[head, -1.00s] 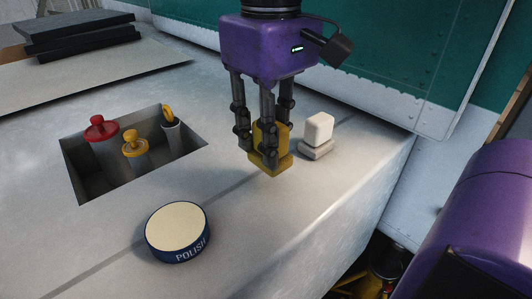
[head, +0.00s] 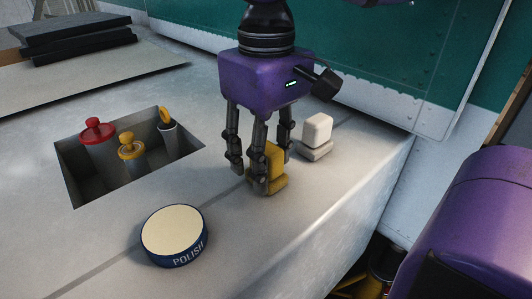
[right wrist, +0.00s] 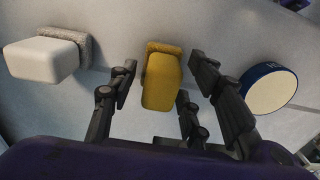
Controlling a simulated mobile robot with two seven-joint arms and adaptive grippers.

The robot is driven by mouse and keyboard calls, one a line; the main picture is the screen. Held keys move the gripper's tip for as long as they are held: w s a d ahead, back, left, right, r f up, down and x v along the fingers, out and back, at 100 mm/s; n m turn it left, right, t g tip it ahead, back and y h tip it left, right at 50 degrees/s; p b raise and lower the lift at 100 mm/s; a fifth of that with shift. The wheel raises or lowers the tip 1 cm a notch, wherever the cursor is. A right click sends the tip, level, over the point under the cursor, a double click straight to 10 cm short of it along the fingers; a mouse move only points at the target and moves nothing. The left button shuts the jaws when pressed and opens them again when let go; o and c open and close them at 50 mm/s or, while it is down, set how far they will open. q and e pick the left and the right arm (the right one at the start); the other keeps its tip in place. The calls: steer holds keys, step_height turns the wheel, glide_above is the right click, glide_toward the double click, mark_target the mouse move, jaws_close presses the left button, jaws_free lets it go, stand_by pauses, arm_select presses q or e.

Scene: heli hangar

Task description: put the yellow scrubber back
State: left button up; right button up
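The yellow scrubber (head: 277,164) stands upright on the grey worktop, beside the white scrubber (head: 317,130). It also shows in the right wrist view (right wrist: 160,85), with the white scrubber (right wrist: 45,58) to its left. My right gripper (head: 260,181) points down around the yellow scrubber. Its fingers are spread, and the right wrist view shows gaps between them and the scrubber. The fingers hide part of the scrubber in the head view. My left gripper is not in view.
A blue polish tin (head: 174,236) lies at the front; it also shows in the right wrist view (right wrist: 269,90). A recess (head: 88,195) in the worktop holds red- and yellow-topped containers. Black slabs (head: 75,35) lie at the back left. The worktop's right edge drops off.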

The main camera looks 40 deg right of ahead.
steer(key=shift+r, duration=0.1)
step_height(320, 180, up, 12)
steer(key=p, duration=0.1)
stand_by(0.4)
